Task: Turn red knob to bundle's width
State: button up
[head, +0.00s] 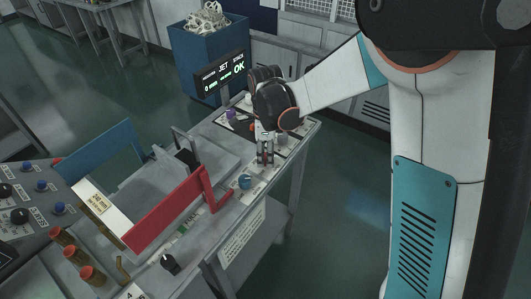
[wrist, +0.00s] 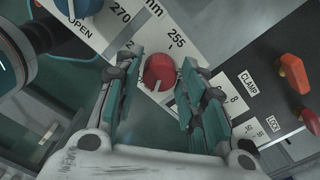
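The red knob (wrist: 159,72) sits on a white scale plate (wrist: 125,22) with printed numbers such as 270 and 255 and "mm". A pale line on the knob points down-left in the wrist view. My gripper (wrist: 160,65) is open, one finger on each side of the knob; I see small gaps, so contact cannot be told. In the head view my gripper (head: 265,160) points down over the right end of the machine bench, and the red knob is hidden there.
A blue knob (head: 244,181) is close to my gripper; a red bracket (head: 170,207) and blue plate (head: 100,150) stand further left. A display (head: 222,73) reads OK.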

jog(key=c, duration=0.5)
jog(key=shift+n, duration=0.3)
